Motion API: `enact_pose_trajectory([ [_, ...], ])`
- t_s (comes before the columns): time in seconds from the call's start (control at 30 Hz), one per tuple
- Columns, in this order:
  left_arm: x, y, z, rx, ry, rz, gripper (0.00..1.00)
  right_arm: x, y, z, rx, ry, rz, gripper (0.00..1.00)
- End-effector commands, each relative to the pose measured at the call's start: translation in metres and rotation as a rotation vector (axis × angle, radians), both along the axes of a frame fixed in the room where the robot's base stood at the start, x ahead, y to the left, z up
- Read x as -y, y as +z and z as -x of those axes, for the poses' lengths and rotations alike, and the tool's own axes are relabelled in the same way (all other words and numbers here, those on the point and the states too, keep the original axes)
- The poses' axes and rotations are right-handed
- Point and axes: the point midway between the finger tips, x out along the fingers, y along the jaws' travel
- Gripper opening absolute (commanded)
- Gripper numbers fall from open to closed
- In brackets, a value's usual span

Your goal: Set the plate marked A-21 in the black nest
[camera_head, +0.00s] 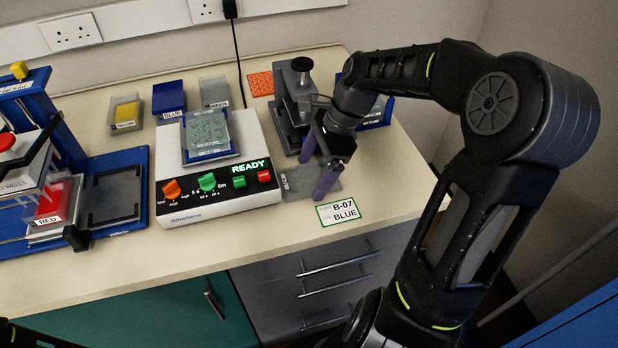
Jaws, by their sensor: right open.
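I cannot read the mark A-21 on any plate. A clear plate (207,131) sits in a blue holder on top of the white instrument (181,204), whose display reads READY. The black nest (113,196) appears to be the dark framed recess on the blue base at the left; it looks empty. My right gripper (312,180) has its purple fingers apart, with nothing seen between them. It is right of the instrument, over a flat grey pad (293,184) on the bench. My left gripper is not in view; only a dark bit of my arm shows at the bottom left.
A card reading B-07 BLUE (344,212) lies near the front edge. A black and grey upright device (291,105) stands behind my right gripper. Small bins, one marked BLUE (170,97), line the back. A RED tray (52,212) sits left of the nest.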

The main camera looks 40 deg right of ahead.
Motion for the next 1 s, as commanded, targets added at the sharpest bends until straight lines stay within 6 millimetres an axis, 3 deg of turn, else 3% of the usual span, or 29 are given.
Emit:
enact_pose_trajectory([
  [0.37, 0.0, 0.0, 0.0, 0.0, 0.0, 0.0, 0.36, 0.0003, 0.0003, 0.0, 0.0, 0.0, 0.0, 0.89],
  [1.0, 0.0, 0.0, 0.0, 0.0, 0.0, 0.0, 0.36, 0.0003, 0.0004, 0.0001, 0.0, 0.0, 0.0, 0.38],
])
